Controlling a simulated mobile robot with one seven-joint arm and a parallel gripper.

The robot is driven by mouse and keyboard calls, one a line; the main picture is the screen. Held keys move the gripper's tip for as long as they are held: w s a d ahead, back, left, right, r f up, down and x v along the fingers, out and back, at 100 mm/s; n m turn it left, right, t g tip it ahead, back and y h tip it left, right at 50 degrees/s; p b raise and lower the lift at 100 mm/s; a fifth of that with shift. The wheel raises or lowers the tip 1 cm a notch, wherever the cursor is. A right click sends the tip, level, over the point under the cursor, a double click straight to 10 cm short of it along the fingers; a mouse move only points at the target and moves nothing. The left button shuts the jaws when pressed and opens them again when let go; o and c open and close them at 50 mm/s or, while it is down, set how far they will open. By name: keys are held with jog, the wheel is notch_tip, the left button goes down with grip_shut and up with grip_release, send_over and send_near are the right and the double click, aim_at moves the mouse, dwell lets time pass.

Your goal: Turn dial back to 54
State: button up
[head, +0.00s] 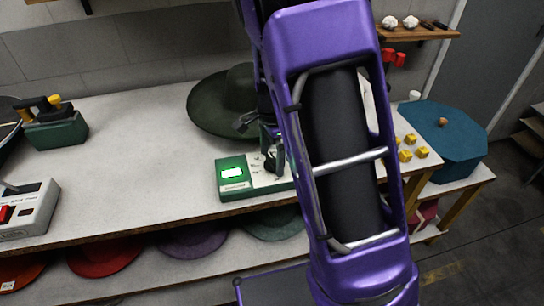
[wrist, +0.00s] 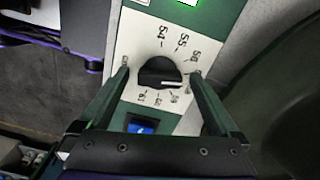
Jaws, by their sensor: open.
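The black dial (wrist: 158,72) sits on the white face of a green box in the wrist view. Its white pointer line points right, past the 56 mark and away from the 54 mark (wrist: 162,33) at the top. My gripper (wrist: 159,75) is open, with one finger on each side of the dial. I cannot tell whether either finger touches it. The right finger covers part of the scale. In the head view the green box (head: 228,189) stands on the bench with a lit green display (head: 232,173). My gripper (head: 270,155) is above its right part, and my arm hides the box's right end.
A blue switch (wrist: 142,126) lies just below the dial. A dark wide-brimmed hat (head: 212,103) is close behind the box. Yellow blocks (head: 421,152) and a blue octagonal box (head: 450,135) are to the right.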

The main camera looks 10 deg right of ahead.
jog(key=c, duration=1.4)
jog(key=shift+o, duration=0.2)
jog(key=shift+n, duration=0.3)
jog(key=n, duration=0.4)
jog(key=shift+n, duration=0.3)
jog(key=n, duration=0.4)
jog(key=shift+d+n+b, duration=0.1)
jog(key=shift+n+b, duration=0.2)
jog(key=shift+b, duration=0.1)
jog(key=n, duration=0.4)
jog(key=shift+n, duration=2.2)
